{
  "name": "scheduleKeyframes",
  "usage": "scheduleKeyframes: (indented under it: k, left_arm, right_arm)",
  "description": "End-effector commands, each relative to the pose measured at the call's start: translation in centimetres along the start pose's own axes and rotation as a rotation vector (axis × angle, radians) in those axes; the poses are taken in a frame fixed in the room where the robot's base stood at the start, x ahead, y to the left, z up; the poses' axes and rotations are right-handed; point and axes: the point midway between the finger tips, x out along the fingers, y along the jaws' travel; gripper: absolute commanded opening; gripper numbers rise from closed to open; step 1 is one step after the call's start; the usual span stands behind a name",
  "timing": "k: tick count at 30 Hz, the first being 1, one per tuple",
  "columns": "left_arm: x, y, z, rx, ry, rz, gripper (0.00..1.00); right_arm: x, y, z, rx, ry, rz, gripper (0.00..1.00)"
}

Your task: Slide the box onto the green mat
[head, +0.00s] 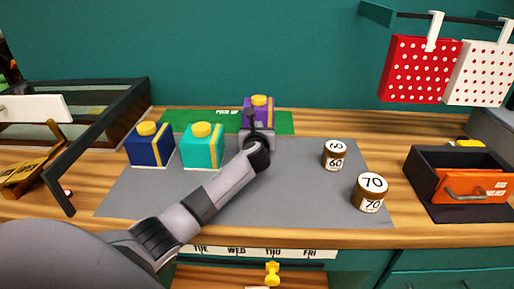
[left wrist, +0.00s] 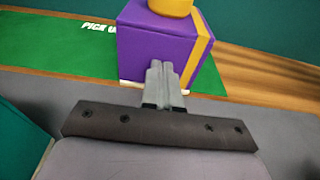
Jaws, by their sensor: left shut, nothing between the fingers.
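The purple box (head: 262,103) with a yellow stripe and yellow knob stands upright at the right part of the green mat (head: 175,121). In the left wrist view the purple box (left wrist: 150,45) has the green mat (left wrist: 50,50) on both sides; its near bottom edge is about level with the mat's near edge. My left gripper (head: 258,122) is shut and empty on the near side of this box. In the left wrist view its fingertips (left wrist: 162,68) overlap the box's near face; I cannot tell whether they touch. A teal box (head: 203,150) and a navy box (head: 150,150) stand left on the grey mat.
Two round weights, marked 60 (head: 334,156) and 70 (head: 370,193), stand on the grey mat (head: 300,205) to the right. An open drawer unit (head: 440,172) stands further right. A glass-sided case (head: 110,100) is at the left. Bags (head: 418,68) hang at the upper right.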

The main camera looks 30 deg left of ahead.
Motion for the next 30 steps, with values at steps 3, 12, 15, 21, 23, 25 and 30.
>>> scheduleKeyframes:
  k: [3,12,15,21,23,25,30]
  left_arm:
    - [0.3,0.0,0.1,0.000,0.000,0.000,0.00]
    - [0.4,0.0,0.1,0.000,0.000,0.000,0.00]
    - [0.5,0.0,0.1,0.000,0.000,0.000,0.00]
    - [1.5,0.0,0.2,0.000,0.000,0.001,0.00]
    - [1.8,0.0,0.3,-0.001,-0.001,0.001,0.00]
    - [2.1,0.0,0.3,-0.001,0.000,0.002,0.00]
    - [2.8,-0.1,0.5,0.000,-0.001,-0.001,0.00]
  right_arm:
    - [0.1,0.0,0.1,0.000,0.000,0.000,0.43]
    - [0.1,0.0,0.1,0.000,0.000,0.000,0.43]
    - [0.1,0.0,0.2,0.000,0.000,0.000,0.43]
    - [0.4,0.0,0.5,0.000,0.000,0.000,0.43]
    - [0.5,0.0,0.6,0.000,0.000,0.000,0.43]
    - [0.6,0.0,0.8,0.000,0.000,0.000,0.43]
    - [0.7,0.0,1.0,0.000,0.000,0.000,0.43]
